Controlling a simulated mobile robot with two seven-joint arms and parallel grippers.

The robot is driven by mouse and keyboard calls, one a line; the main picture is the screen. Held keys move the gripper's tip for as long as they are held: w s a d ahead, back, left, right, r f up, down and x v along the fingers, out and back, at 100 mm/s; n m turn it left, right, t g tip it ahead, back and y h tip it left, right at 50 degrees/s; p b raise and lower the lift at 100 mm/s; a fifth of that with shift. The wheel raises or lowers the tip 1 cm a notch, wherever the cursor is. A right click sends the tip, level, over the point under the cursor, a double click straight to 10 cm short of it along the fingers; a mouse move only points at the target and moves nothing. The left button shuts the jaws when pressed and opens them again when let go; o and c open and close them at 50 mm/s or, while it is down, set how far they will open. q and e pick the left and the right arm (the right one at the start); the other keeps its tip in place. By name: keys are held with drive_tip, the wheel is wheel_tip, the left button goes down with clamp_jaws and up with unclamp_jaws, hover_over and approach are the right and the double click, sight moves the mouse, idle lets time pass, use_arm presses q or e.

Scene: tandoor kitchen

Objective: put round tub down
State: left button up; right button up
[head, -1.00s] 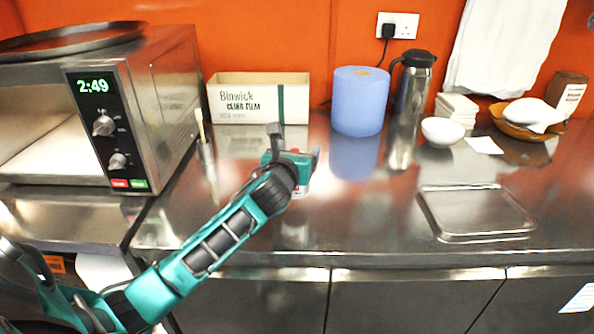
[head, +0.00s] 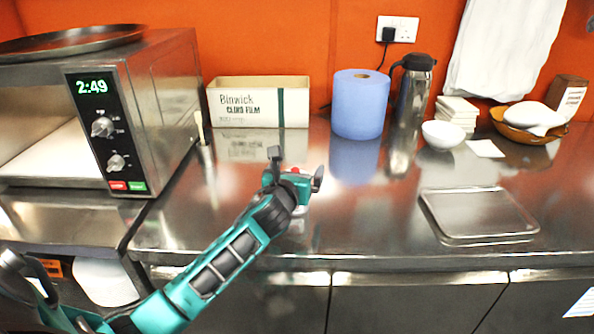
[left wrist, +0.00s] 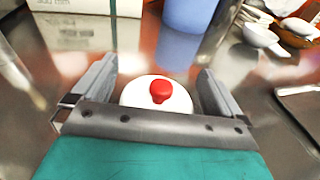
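The round tub (head: 300,208) is small and pale, and most of it is hidden behind my left gripper in the head view. In the left wrist view its white lid (left wrist: 135,96) and red knob (left wrist: 161,90) show between the two fingers. My left gripper (head: 296,166) has its fingers on either side of the tub and looks shut on it. The tub is upright, low over the steel counter (head: 375,225). I cannot tell whether its base touches the counter. My right gripper is not in view.
A cling film box (head: 258,103), blue paper roll (head: 360,105) and steel flask (head: 411,95) stand at the back. An oven (head: 165,110) is at left, a flat steel tray (head: 478,213) at right. The counter between tub and tray is clear.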

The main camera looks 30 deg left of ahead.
use_arm(q)
drive_tip(key=shift+r, duration=0.15)
drive_tip(key=p+v, duration=0.1)
drive_tip(key=v, duration=1.1)
idle(0.3)
